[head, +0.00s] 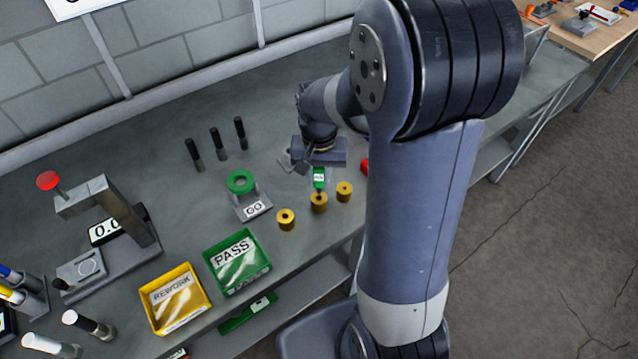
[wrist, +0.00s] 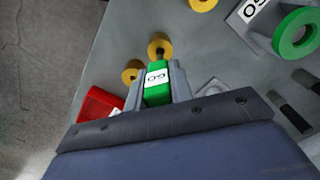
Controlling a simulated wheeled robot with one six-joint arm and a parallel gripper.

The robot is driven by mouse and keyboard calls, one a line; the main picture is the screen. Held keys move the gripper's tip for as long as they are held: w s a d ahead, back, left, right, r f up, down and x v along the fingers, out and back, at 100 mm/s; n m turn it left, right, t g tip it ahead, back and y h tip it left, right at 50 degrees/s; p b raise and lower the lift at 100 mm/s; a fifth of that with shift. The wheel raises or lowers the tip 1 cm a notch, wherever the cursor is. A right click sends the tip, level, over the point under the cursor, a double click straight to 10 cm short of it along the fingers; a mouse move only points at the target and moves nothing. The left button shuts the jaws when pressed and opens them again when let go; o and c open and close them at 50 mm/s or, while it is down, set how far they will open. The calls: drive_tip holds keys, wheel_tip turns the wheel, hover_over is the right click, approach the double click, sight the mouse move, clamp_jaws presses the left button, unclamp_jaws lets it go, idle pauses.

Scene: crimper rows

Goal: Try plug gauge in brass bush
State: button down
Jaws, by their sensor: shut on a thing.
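My gripper (head: 318,168) points down and is shut on the green plug gauge (head: 319,180), which has a white label. In the wrist view the gauge (wrist: 156,92) sits between the two grey fingers, its label reading GO. Its dark tip points at the middle brass bush (head: 319,205), also in the wrist view (wrist: 153,45). The tip overlaps the bush's bore there; I cannot tell how deep it is. A second brass bush (head: 286,222) stands to the left and a third (head: 344,190) to the right, both upright and apart from the gauge.
A green ring on a GO-labelled stand (head: 254,210) stands left of the bushes. Several dark pins (head: 220,143) stand behind. A green PASS bin (head: 237,283) and a yellow REWORK bin (head: 175,322) are at the front left. A red bin (wrist: 97,106) is close beside my gripper.

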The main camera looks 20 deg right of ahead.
drive_tip(key=shift+r+p, duration=1.1)
drive_tip(key=shift+r, duration=0.45)
drive_tip(key=shift+w, duration=0.1)
